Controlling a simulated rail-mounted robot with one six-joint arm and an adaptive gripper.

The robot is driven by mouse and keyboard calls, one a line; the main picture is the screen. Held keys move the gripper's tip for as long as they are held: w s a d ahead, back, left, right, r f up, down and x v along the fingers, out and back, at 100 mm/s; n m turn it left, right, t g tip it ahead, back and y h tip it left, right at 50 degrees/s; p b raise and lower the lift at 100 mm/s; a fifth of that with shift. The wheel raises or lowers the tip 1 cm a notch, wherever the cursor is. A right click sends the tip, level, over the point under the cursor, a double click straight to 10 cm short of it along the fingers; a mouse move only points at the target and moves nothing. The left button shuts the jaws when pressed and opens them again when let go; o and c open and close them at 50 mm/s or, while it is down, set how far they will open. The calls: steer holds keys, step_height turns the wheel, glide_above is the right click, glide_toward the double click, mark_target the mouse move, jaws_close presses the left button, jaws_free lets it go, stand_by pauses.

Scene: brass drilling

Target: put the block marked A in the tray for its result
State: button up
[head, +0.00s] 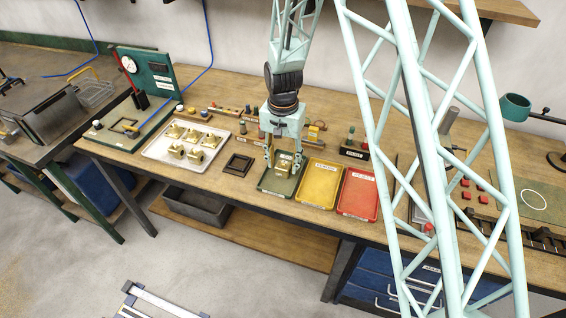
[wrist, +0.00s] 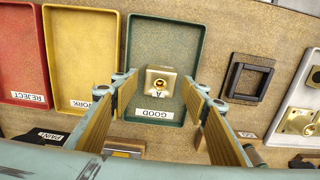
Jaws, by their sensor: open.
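The brass block marked A (wrist: 160,81) lies in the green tray labelled GOOD (wrist: 196,31), near its label, with its hole facing up. In the head view the block (head: 283,162) shows in the green tray (head: 268,188), partly hidden by my gripper. My gripper (head: 284,160) is over that tray. In the wrist view its fingers (wrist: 162,92) are spread on both sides of the block, with gaps between, and hold nothing. The yellow tray (wrist: 82,30), whose label ends in WORK, and the red REJECT tray (wrist: 22,40) are empty.
A white tray (head: 160,152) with several brass blocks stands to the left. A small dark square frame (head: 238,165) lies between it and the green tray. A test stand (head: 150,80) is at the far left. Small items line the bench behind the trays.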

steer(key=shift+r, duration=0.1)
step_height(320, 180, up, 12)
stand_by(0.9)
stand_by(0.6)
